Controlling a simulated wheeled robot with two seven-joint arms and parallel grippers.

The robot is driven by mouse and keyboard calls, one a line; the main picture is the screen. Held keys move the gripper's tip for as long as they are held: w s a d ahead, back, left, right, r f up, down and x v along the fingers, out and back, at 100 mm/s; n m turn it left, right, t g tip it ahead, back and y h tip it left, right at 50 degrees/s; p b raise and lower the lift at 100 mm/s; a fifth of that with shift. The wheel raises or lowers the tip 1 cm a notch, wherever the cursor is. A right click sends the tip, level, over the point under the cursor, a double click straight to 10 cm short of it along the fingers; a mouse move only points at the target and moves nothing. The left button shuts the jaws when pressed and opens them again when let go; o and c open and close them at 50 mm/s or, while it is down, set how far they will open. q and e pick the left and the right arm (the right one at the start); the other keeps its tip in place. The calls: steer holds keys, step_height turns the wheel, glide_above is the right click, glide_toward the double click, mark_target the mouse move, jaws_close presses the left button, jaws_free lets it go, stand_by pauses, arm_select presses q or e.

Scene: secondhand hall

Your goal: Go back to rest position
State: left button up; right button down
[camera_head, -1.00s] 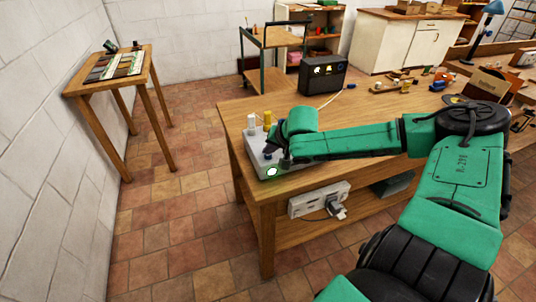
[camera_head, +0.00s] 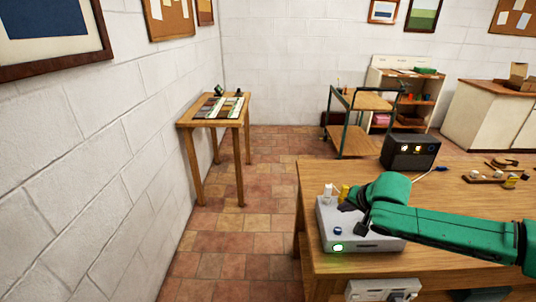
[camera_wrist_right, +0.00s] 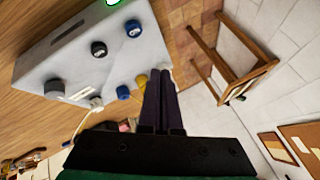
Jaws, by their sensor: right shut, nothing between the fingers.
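My green right arm hides part of the box. My left gripper is not in view.
The wooden table (camera_head: 318,180) also bears a black box (camera_head: 408,152) and small parts farther right. A small side table (camera_head: 185,123) stands by the left wall. A trolley (camera_head: 352,140) and shelves stand behind. The tiled floor between the tables is clear.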

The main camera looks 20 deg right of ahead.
steer(key=s+a+f+n+g+y, duration=0.1)
steer(key=s+a+f+n+g, duration=0.1)
steer(key=s+a+f+n, duration=0.65)
steer(key=s+a+f+n+g, duration=0.2)
steer(key=s+a+f+n, duration=0.15)
steer(key=s+a, duration=0.55)
steer(key=s+d+f+g, duration=0.1)
steer(key=s+f, duration=0.2)
steer(key=f, duration=1)
steer(key=s+d+f, duration=0.1)
steer(key=s+f, duration=0.2)
steer(key=f, duration=1)
steer(key=s+d+f+g, duration=0.1)
steer(key=s+d+f, duration=0.1)
steer(key=s+f, duration=1)
steer(key=s, duration=0.3)
steer(key=shift+s+d+f+h, duration=0.15)
steer(key=shift+s+d+h, duration=0.15)
steer(key=shift+s+d, duration=0.05)
